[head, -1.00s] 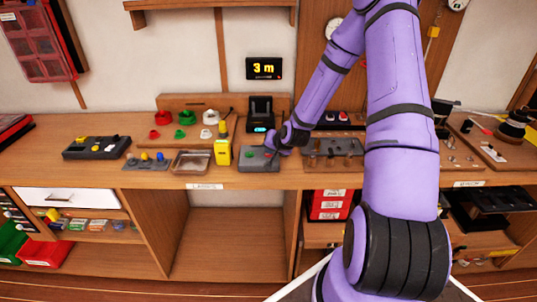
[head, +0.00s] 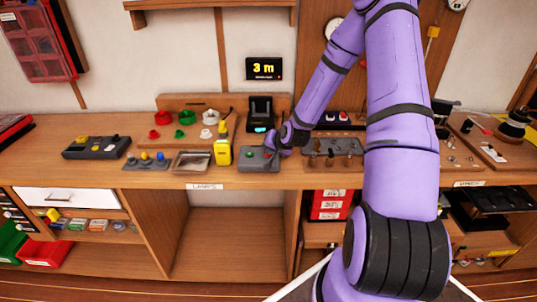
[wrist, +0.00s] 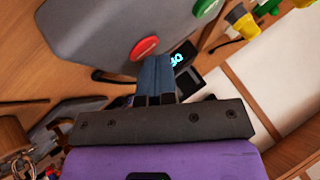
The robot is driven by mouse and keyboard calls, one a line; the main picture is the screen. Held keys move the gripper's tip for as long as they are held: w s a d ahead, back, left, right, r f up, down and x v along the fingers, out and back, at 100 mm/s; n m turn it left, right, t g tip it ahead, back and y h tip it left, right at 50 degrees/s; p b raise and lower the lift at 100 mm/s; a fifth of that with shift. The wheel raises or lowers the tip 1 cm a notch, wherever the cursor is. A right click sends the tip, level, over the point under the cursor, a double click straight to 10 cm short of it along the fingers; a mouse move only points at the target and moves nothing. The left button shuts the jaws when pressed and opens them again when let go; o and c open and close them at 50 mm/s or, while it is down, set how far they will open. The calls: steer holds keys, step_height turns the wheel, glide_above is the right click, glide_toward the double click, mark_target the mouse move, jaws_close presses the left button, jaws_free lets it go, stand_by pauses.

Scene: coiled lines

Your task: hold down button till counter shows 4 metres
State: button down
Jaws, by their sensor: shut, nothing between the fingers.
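The counter (head: 264,68) on the wall reads 3 m in yellow on a black display. A grey control box (head: 259,159) lies on the bench below it. In the wrist view the box (wrist: 110,25) carries a red button (wrist: 145,47) and a green button (wrist: 207,8). My gripper (wrist: 155,62) is shut and empty, with its fingertips right beside the red button. I cannot tell whether they touch or press it. In the head view my gripper (head: 272,151) is at the right part of the box and hides the red button.
A black device (head: 260,110) with a cyan light stands behind the box. A yellow bottle-like object (head: 222,150) and a clear tray (head: 192,161) stand to the left. A grey block with pegs (head: 333,153) is close on the right.

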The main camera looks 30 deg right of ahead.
steer(key=shift+r, duration=0.85)
steer(key=shift+r, duration=2.5)
